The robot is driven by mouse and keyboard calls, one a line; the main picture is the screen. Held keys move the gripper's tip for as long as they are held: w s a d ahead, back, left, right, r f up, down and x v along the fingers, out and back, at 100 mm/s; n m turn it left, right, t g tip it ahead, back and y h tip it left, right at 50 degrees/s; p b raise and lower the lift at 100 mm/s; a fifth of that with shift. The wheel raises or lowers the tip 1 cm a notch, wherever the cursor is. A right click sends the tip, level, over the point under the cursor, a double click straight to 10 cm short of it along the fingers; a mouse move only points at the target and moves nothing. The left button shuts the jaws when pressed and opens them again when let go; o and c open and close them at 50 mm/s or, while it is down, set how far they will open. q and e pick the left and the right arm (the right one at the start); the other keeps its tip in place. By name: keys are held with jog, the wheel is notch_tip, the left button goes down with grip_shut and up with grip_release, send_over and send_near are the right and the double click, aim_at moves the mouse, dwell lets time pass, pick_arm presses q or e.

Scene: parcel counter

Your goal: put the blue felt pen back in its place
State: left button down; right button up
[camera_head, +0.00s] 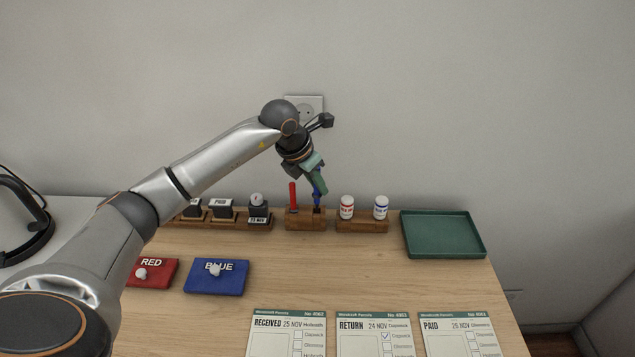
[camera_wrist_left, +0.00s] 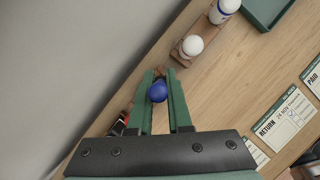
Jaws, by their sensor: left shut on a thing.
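My left gripper (camera_head: 319,186) points down over the pen block at the back of the counter and is shut on the blue felt pen (camera_head: 316,199). The pen is roughly upright, its lower end at the dark right-hand hole of the wooden pen block (camera_head: 304,224). I cannot tell whether the tip is inside the hole or just above it. In the left wrist view the pen's round blue end (camera_wrist_left: 158,91) shows between the green fingers (camera_wrist_left: 161,100). The red felt pen (camera_head: 293,195) stands in the block's left hole. My right gripper is not in view.
Right of the block is a wooden rack with a red-labelled bottle (camera_head: 347,207) and a blue-labelled bottle (camera_head: 381,207), then a green tray (camera_head: 443,252). Stamps (camera_head: 258,207) stand close on the left. Red (camera_head: 160,272) and blue (camera_head: 226,284) pads and paper forms (camera_head: 373,325) lie in front.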

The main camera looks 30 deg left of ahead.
aim_at(314, 194)
pick_arm(q)
jog(key=shift+f+b, duration=1.45)
jog(key=shift+f, duration=0.75)
jog(key=c, duration=1.1)
grip_release()
jog(key=shift+o, duration=0.2)
jog(key=shift+p+v, duration=1.75)
jog(key=shift+v, duration=0.9)
jog(key=o, duration=0.6)
jog(key=shift+c, duration=0.2)
